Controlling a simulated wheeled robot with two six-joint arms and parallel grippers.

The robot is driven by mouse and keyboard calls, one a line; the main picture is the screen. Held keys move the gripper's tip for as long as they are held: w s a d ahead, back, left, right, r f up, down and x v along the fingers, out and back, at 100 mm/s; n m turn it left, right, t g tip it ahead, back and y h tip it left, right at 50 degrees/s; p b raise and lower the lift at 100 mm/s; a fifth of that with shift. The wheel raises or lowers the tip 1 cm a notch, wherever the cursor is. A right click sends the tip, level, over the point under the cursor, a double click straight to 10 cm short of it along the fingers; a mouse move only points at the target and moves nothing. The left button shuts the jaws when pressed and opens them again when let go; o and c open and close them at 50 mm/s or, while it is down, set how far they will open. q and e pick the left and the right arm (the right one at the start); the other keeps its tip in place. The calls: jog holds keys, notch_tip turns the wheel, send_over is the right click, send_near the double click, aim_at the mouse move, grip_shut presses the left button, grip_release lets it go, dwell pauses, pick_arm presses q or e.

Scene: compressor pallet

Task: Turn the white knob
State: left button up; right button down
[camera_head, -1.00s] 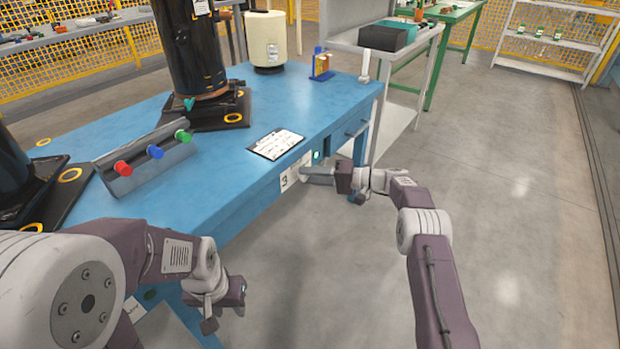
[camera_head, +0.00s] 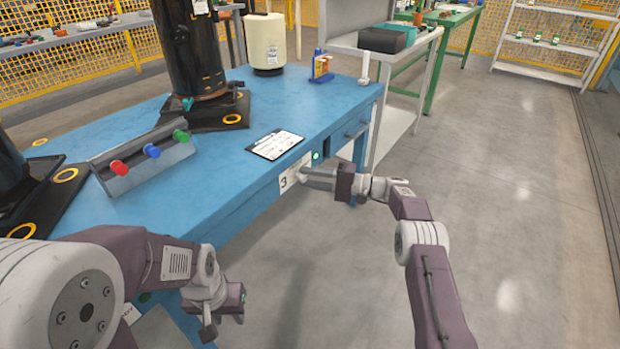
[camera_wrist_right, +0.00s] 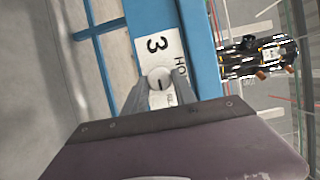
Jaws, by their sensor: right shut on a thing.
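The white knob (camera_wrist_right: 159,78) shows in the right wrist view, on a white label with a large "3" on the blue table's front edge. It is round with a dark line across its face. My right gripper (camera_wrist_right: 158,92) has a finger on each side of the knob and is shut on it. In the head view my right gripper (camera_head: 318,178) reaches the table's front edge beside the label (camera_head: 290,178), and the fingers mostly hide the knob. My left gripper (camera_head: 222,318) hangs low in front of the table, away from the knob; its jaw opening is unclear.
A green light (camera_head: 315,155) glows beside the label. On the blue table (camera_head: 250,105) are a clipboard (camera_head: 275,145), a box with red, blue and green buttons (camera_head: 145,165), and black cylinders. The floor to the right is clear.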

jog(key=c, duration=1)
grip_release()
jog(key=shift+c, duration=0.2)
jog(key=shift+d, duration=0.3)
jog(key=p+v, duration=0.3)
jog(key=v, duration=0.5)
jog(key=shift+d, duration=0.25)
